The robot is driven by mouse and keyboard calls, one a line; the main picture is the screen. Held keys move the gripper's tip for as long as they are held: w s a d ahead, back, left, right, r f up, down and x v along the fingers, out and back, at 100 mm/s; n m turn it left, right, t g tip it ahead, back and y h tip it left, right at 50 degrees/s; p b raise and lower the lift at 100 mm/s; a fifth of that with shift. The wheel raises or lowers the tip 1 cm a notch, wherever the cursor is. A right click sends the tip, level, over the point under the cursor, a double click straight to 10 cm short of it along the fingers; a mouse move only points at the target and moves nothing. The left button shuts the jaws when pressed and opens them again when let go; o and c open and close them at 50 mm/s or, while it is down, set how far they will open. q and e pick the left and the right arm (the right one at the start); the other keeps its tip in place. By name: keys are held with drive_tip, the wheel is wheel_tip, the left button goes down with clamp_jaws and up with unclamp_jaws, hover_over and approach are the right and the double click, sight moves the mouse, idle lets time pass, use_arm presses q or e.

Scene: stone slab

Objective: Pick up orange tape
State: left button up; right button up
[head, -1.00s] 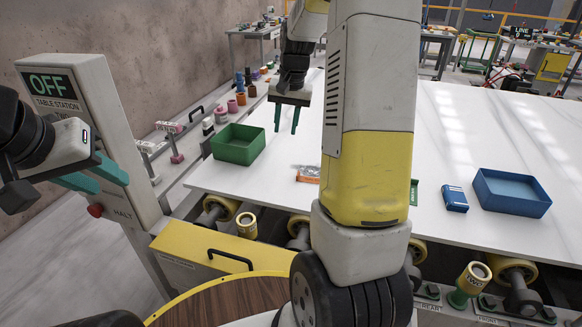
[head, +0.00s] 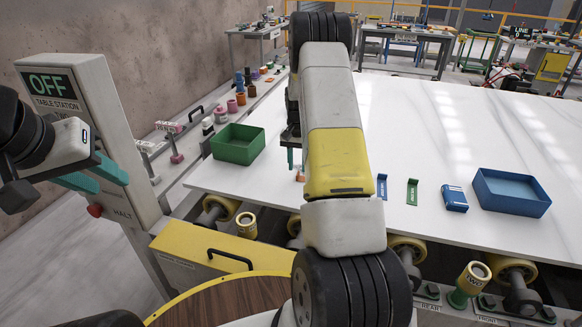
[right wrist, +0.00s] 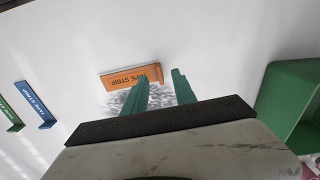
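The orange tape (right wrist: 126,79), a flat strip marked "TAPE STRIP", lies on the white slab (right wrist: 215,45) in the right wrist view. In the head view only a small part of the orange tape (head: 299,177) shows, as my right arm hides the rest. My right gripper (right wrist: 159,79) is open and empty with green fingers. One finger overlaps the tape's right end in the picture, and the other is just right of it. The right gripper (head: 293,165) is partly hidden in the head view. My left gripper (head: 112,183) is open and empty by the control post.
A green bin (head: 238,145) stands left of the tape. The slab's far part is clear.

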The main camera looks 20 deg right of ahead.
wheel_tip(320, 180, down, 3)
drive_tip(key=shift+f, duration=0.2)
clamp_jaws()
drive_tip(key=shift+r, duration=0.1)
drive_tip(key=shift+r, duration=0.5)
wheel_tip(320, 180, up, 2)
drive_tip(key=shift+r, duration=0.25)
drive_tip(key=s+a+r, duration=0.1)
drive_tip(key=s+a, duration=0.8)
drive_tip(key=s, duration=0.4)
drive_tip(key=shift+r, duration=0.15)
drive_tip(key=shift+s+a, duration=0.1)
